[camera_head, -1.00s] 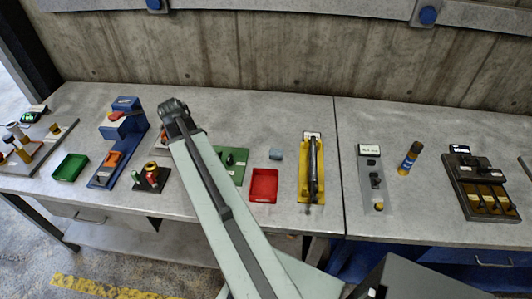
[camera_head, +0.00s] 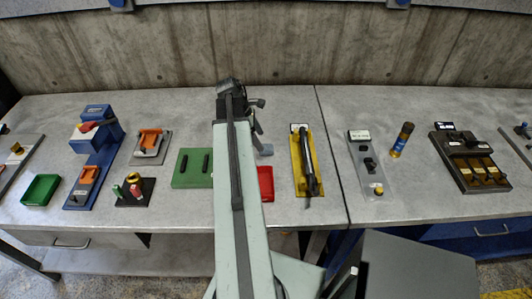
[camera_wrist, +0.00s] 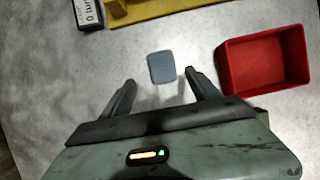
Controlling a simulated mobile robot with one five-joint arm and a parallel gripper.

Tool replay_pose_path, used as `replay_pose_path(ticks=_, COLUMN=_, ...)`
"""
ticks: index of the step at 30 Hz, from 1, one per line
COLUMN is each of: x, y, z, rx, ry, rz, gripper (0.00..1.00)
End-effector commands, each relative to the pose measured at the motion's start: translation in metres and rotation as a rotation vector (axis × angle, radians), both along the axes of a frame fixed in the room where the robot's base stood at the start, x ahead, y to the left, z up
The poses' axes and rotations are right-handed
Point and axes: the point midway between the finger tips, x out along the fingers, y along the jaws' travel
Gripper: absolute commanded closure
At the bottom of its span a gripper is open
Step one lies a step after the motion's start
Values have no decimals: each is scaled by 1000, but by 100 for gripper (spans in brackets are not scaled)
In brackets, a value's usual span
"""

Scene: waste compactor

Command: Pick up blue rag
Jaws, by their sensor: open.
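The blue rag (camera_wrist: 161,67) is a small grey-blue square lying flat on the grey bench top. In the wrist view it sits just beyond and between my fingertips. In the head view only part of the rag (camera_head: 266,150) shows, just right of my arm. My gripper (camera_wrist: 159,84) is open and empty, its two dark fingers pointing toward the rag without visibly touching it. In the head view my gripper (camera_head: 257,117) is partly hidden by my arm.
A red tray (camera_wrist: 265,62) stands right of the rag in the wrist view. The yellow fixture (camera_head: 307,160) with a black tool lies close by. A green plate (camera_head: 193,168) lies left of my arm. Bare bench surrounds the rag.

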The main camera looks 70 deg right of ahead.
Motion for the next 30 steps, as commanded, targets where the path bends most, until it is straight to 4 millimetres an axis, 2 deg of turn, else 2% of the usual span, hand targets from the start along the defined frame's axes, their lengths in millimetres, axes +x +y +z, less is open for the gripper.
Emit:
replay_pose_path(ticks=9, x=-21, y=-4, z=-47, rx=0, ry=0, rz=-1, gripper=29)
replay_pose_path(ticks=16, x=-23, y=-5, z=-44, rx=0, ry=0, rz=-1, gripper=29)
replay_pose_path(ticks=17, x=-23, y=-5, z=-44, rx=0, ry=0, rz=-1, gripper=35)
replay_pose_path(ticks=24, x=-23, y=-5, z=-44, rx=-1, ry=0, rz=-2, gripper=100)
replay_pose_path(ticks=30, x=-23, y=-5, z=-43, rx=-1, ry=0, rz=-2, gripper=100)
